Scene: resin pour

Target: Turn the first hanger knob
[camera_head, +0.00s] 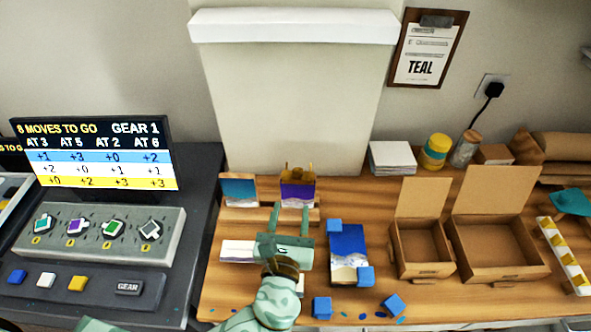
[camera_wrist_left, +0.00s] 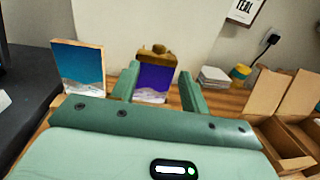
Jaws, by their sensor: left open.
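A small panel with a purple face and a pale lower edge (camera_head: 297,196) stands upright on a wooden ledge; it also shows in the left wrist view (camera_wrist_left: 155,82). A brown-gold hanger piece (camera_head: 297,174) with small raised knobs sits along its top edge, and it shows in the left wrist view (camera_wrist_left: 156,52). The knobs are too small to tell apart well. My left gripper (camera_head: 291,210) is open in front of the panel, one finger toward each side of it. Nothing is seen held between the fingers. My right gripper is not in view.
A teal panel (camera_head: 239,189) stands left of the purple one. A blue-and-white panel (camera_head: 347,247) lies to the right with blue blocks (camera_head: 393,305) around it. Open cardboard boxes (camera_head: 422,270) stand farther right. A console with several knobs (camera_head: 97,233) is at the left.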

